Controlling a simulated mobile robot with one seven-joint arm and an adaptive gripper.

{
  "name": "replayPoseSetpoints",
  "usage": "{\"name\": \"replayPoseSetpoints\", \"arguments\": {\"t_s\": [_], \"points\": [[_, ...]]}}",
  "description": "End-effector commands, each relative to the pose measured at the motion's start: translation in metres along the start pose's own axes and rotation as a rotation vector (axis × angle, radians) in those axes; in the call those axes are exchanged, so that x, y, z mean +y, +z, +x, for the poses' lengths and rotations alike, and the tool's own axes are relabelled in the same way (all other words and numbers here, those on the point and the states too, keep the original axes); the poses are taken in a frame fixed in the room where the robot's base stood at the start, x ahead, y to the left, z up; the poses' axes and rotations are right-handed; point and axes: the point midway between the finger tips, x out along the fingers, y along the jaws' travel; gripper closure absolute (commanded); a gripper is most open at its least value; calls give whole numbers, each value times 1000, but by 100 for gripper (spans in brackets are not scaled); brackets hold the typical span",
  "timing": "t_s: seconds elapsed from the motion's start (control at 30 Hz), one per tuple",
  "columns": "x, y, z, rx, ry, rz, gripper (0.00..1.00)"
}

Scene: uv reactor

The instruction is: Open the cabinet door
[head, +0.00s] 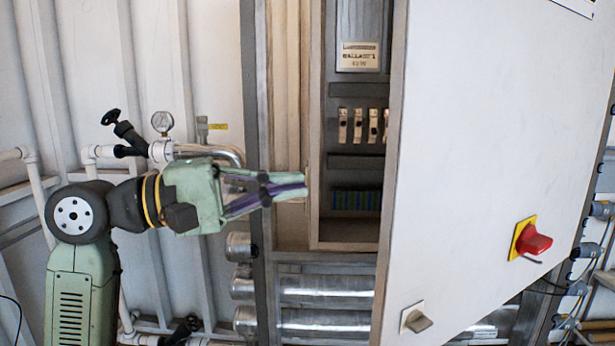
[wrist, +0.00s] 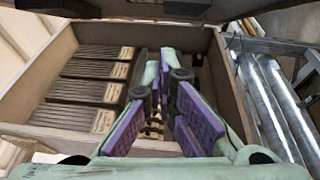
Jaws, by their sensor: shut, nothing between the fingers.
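The white cabinet door (head: 480,150) stands ajar on the right of the head view, with its left edge away from the cabinet frame. It carries a grey knob-like latch (head: 417,319) low on its left side and a red rotary switch (head: 532,241) on a yellow plate. The cabinet interior (head: 354,163) shows through the gap. My gripper (head: 305,187) is shut and empty, pointing right in front of the cabinet's left side wall, apart from the door in the picture. In the wrist view, its purple-padded fingers (wrist: 167,72) point toward the open interior.
Inside are several small breakers (head: 357,126) and a ballast box (head: 361,45); the wrist view shows several finned blocks (wrist: 92,88). Shiny metal pipes (head: 325,290) run below the cabinet. A gauge (head: 162,122) and a black-handled valve (head: 112,118) stand behind my arm.

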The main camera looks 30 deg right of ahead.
Motion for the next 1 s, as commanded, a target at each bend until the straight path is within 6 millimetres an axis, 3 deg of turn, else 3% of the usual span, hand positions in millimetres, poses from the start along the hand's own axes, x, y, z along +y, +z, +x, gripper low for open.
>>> {"name": "replayPoseSetpoints", "arguments": {"t_s": [0.27,0.7,1.0], "points": [[-11,-8,25,1,-65,46,100],[-14,-5,112,0,-59,45,100],[-18,29,117,3,-59,44,100]]}}
